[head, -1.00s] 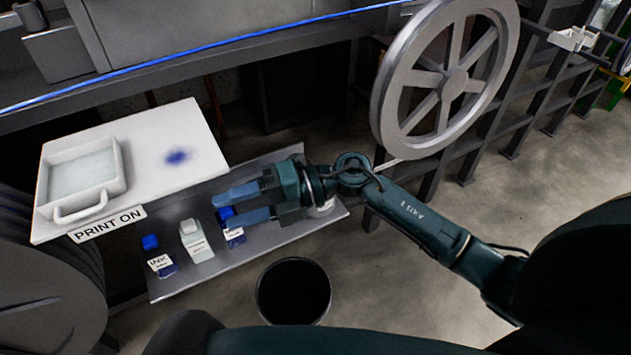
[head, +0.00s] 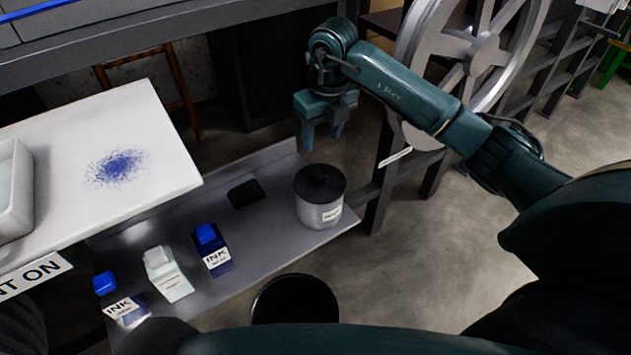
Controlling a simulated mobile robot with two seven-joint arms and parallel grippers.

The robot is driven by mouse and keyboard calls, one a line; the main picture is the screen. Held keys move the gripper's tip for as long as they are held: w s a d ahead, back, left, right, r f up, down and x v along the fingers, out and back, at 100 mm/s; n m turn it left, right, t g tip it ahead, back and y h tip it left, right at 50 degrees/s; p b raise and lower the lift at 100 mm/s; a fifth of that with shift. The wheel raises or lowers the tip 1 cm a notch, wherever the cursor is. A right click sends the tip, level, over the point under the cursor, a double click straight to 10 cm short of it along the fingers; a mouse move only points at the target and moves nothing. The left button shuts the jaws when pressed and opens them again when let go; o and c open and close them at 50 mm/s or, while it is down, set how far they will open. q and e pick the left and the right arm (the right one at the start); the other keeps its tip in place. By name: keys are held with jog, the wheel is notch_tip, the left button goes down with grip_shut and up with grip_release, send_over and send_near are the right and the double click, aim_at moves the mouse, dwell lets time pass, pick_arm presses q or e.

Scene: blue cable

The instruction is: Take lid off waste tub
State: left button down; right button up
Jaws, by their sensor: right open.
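The waste tub (head: 318,213) is a grey-white cylinder with a small label, standing upright at the right end of the grey metal shelf. Its dark round lid (head: 320,182) sits on top, with what looks like a small knob. My right gripper (head: 321,140) is open and empty. It points down and appears above and behind the lid, apart from it. My left gripper is not in view.
A white board (head: 150,165) overhangs at left. A black bin (head: 295,302) stands in front. A spoked wheel (head: 480,50) is at right.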

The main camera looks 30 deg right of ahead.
send_over(320, 173)
jog(key=f, duration=0.6)
jog(key=shift+s+a+f, duration=0.15)
jog(key=shift+s+f, duration=0.2)
jog(key=f, duration=0.5)
jog(key=shift+w, duration=0.25)
jog(key=shift+c, duration=0.3)
grip_shut()
jog(key=shift+r, duration=0.1)
